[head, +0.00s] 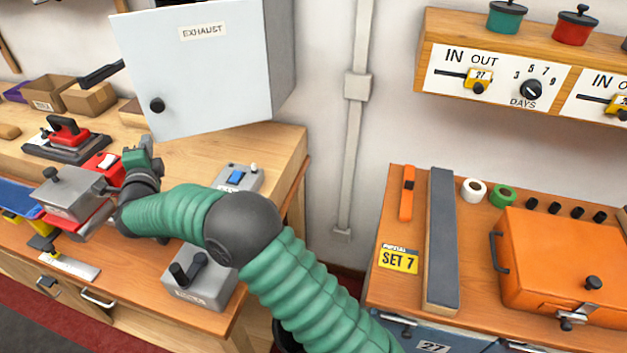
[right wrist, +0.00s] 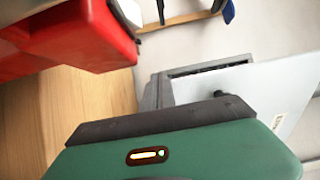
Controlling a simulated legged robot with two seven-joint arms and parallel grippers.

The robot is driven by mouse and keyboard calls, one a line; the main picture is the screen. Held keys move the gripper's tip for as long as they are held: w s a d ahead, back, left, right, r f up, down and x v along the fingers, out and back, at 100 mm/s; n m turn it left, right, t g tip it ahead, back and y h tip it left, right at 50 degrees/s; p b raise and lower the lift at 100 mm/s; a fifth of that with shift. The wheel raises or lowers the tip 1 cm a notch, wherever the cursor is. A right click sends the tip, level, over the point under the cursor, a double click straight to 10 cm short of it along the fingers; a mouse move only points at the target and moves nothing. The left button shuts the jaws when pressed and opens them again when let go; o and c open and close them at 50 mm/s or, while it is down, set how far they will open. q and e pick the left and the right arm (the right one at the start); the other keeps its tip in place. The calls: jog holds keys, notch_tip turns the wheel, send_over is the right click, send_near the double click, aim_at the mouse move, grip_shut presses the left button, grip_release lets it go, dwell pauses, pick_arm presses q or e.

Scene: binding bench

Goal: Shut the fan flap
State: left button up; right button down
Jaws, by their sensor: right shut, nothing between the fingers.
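The fan flap is a pale grey panel (head: 205,85) labelled EXHAUST, with a round black knob (head: 157,105) near its lower left corner. It stands in front of a grey box on the wall. In the right wrist view the flap (right wrist: 290,85) appears at the right, standing out at an angle from the grey box (right wrist: 182,88), with a dark slot showing. My right gripper (head: 138,155) is below and left of the knob, apart from the flap, shut and empty. Its dark front edge (right wrist: 165,118) shows in the wrist view. My left gripper is not in view.
On the bench below are a red and grey machine (head: 75,195), a black-and-red press (head: 65,135), a grey box with a blue switch (head: 237,178) and a grey crank box (head: 205,285). Cardboard trays (head: 48,92) stand behind. An orange case (head: 565,260) is on the right bench.

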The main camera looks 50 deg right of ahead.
jog(key=shift+w+d, duration=0.15)
jog(key=shift+d, duration=0.3)
jog(key=shift+a, duration=0.1)
